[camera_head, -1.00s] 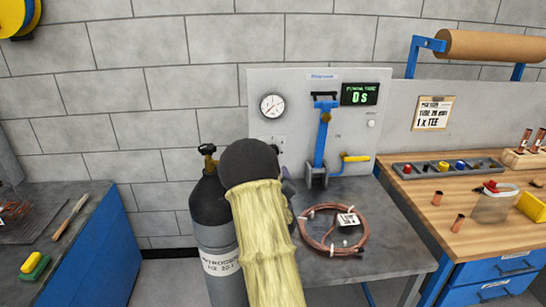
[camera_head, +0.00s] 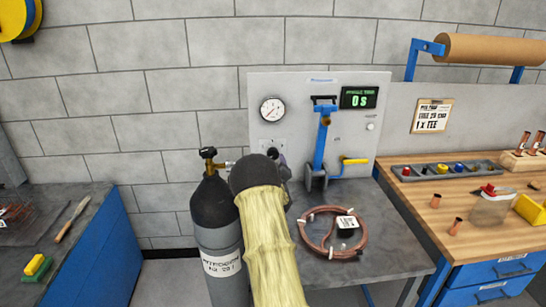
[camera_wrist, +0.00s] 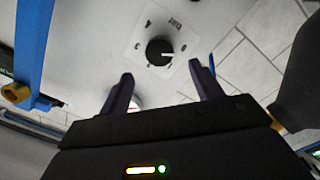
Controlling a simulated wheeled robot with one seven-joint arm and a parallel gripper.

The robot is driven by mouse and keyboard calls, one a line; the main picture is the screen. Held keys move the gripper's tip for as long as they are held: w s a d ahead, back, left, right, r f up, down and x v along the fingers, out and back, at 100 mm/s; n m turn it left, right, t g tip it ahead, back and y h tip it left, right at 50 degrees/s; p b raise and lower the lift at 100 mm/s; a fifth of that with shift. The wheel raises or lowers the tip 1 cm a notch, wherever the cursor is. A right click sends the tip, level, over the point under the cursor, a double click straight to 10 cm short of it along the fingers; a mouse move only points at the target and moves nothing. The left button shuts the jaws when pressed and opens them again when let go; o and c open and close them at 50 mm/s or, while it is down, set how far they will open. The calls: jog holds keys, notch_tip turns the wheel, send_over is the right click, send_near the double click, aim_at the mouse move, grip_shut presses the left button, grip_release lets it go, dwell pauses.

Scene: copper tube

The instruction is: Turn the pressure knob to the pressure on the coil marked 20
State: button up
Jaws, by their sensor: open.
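The black pressure knob (camera_wrist: 160,51) with a white pointer line sits on a pale plate marked "bar" on the panel, in the wrist view. My gripper (camera_wrist: 160,68) is open, its two dark fingers apart on either side below the knob, holding nothing. In the head view my gripper (camera_head: 281,160) is close to the panel's lower left, and my arm hides most of it and the knob. The round gauge (camera_head: 272,109) is above. The copper coil (camera_head: 308,238) with a white tag (camera_head: 346,223) lies on the grey bench; the tag's text is unreadable.
A dark gas cylinder (camera_head: 213,205) with a brass valve stands left of my arm. A blue clamp lever (camera_head: 321,145) and yellow handle (camera_head: 355,161) are right of my gripper. The display (camera_head: 360,97) reads 0 s. A wooden bench (camera_head: 420,205) stands at right.

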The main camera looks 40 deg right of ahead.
jog(key=p+x, duration=0.1)
jog(key=x, duration=0.6)
dwell(0.3)
jog(key=c, duration=1)
